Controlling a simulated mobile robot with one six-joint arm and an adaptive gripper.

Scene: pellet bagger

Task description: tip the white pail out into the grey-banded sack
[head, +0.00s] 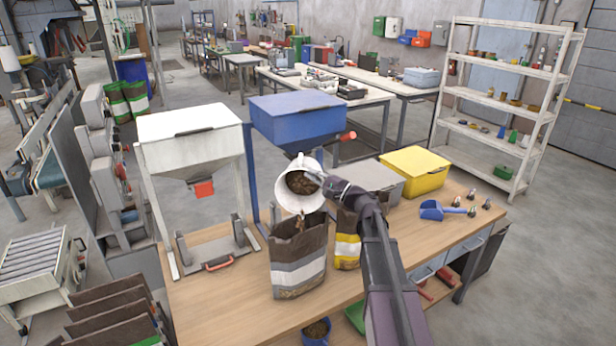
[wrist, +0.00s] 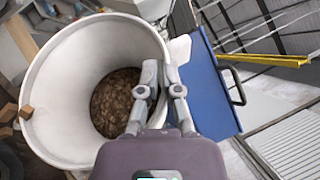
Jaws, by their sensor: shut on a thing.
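The white pail (head: 288,200) is tilted in the head view, its mouth toward the camera, with brown pellets inside. A few brown pieces show at its lower lip, just above the open grey-banded sack (head: 299,272). The sack stands upright on the bench, brown with grey and white bands. My gripper (head: 318,177) is shut on the pail's rim at its right side. In the wrist view my gripper (wrist: 162,88) pinches the wall of the pail (wrist: 60,60). Brown pellets lie deep in it and a few pieces sit at its left lip. The sack's inside is mostly hidden.
A yellow-banded sack (head: 347,250) stands close right of the grey-banded one, partly behind my arm. A blue hopper (head: 297,118) and a white hopper (head: 190,140) stand behind. A grey bin, a yellow bin (head: 415,172) and a blue scoop (head: 440,210) are on the right.

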